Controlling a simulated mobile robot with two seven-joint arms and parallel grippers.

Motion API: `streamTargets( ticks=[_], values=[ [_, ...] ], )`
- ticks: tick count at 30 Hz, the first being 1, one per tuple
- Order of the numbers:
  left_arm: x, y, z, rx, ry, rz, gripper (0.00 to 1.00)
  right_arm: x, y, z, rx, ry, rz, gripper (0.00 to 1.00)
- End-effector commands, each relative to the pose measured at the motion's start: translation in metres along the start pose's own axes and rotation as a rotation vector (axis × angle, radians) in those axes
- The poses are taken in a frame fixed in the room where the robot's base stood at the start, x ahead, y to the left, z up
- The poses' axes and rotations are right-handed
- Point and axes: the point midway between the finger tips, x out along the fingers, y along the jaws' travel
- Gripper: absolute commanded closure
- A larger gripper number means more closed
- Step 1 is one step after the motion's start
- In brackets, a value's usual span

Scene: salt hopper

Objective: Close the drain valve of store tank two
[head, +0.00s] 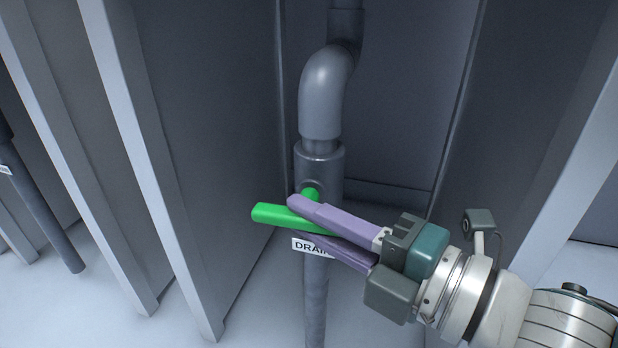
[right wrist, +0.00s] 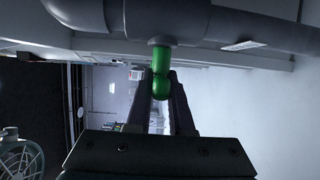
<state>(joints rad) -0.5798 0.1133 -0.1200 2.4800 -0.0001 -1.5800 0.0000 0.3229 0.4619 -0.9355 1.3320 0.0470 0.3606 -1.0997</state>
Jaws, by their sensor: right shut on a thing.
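The drain valve has a green lever handle (head: 280,216) on a grey valve body (head: 319,163) in a vertical pipe. In the head view the lever sticks out to the left of the pipe, nearly level. A white label reading "DRAIN" (head: 305,246) sits just below it, partly covered by my gripper. My right gripper (head: 300,218) has its purple fingers shut on the lever near the valve body. In the right wrist view the green handle (right wrist: 160,84) shows between the fingertips. No tank number is visible. My left gripper is not in view.
A grey elbow pipe (head: 325,88) rises above the valve. Tall grey panels (head: 215,120) stand close on the left, and another panel (head: 525,130) stands on the right, so the bay is narrow. A second dark pipe (head: 45,215) is at the far left. The pale floor (head: 265,310) is clear.

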Motion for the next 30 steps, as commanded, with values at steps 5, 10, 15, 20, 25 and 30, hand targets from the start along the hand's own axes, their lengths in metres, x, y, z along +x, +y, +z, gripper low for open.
streamTargets(
  ticks=[5,10,15,20,25,30],
  values=[
    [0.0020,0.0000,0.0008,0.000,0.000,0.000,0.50,-0.0004,-0.0022,0.0008,0.006,-0.004,0.003,1.00],
    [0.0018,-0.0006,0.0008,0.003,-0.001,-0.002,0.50,-0.0004,-0.0020,0.0009,0.005,-0.004,0.003,1.00],
    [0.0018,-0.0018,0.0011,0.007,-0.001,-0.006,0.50,-0.0004,-0.0020,0.0009,0.005,-0.004,0.003,0.73],
    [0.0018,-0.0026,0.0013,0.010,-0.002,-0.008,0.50,-0.0002,-0.0013,0.0007,0.005,-0.003,0.004,0.55],
    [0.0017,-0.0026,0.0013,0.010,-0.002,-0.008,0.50,-0.0001,-0.0008,0.0004,0.004,-0.002,0.006,0.50],
    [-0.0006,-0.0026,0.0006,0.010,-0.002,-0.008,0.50,-0.0031,0.0000,0.0005,0.004,-0.002,0.005,0.50]
  ],
)
